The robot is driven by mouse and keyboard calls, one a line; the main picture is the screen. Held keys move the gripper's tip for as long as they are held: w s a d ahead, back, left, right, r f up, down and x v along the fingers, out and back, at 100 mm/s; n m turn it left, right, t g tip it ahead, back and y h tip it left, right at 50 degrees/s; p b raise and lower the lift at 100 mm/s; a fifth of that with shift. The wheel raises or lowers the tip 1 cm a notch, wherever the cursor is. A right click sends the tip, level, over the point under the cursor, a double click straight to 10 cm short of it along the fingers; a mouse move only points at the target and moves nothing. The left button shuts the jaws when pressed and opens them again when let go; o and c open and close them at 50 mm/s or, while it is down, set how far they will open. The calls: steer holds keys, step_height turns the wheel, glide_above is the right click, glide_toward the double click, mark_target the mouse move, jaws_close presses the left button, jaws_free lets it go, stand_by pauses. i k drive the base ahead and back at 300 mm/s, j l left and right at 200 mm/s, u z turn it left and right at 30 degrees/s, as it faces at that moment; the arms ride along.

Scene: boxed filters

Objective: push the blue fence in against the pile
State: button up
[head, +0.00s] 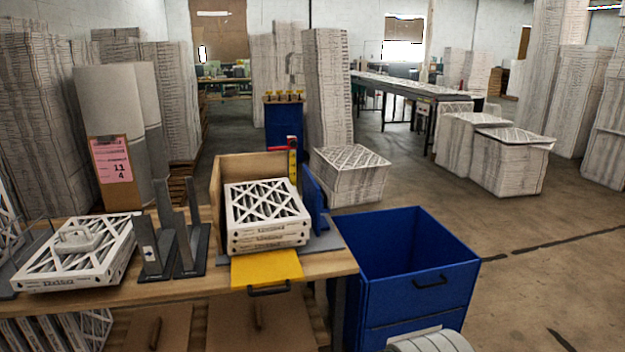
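The pile of white boxed filters (266,235) sits on the work table, with a lattice face on top. The blue fence (314,204) stands upright just right of the pile on a grey base (326,238). A narrow gap seems to show between the fence and the pile's right side, but its width is hard to judge. A wooden wall (217,187) stands behind and left of the pile. My gripper is not in view.
A yellow plate (266,267) lies before the pile. Grey upright brackets (172,240) and a filter with a handle (80,250) are at left. A red and yellow post (292,165) rises behind the fence. An open blue bin (415,282) stands right of the table (335,264).

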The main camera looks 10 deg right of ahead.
mark_target(314, 201)
steer(key=i+l, duration=0.2)
steer(key=i, duration=0.3)
steer(key=i+l, duration=0.25)
steer(key=i, duration=0.25)
steer(key=i+l, duration=0.2)
steer(key=i, duration=0.25)
steer(key=i+l, duration=0.2)
steer(key=i, duration=0.3)
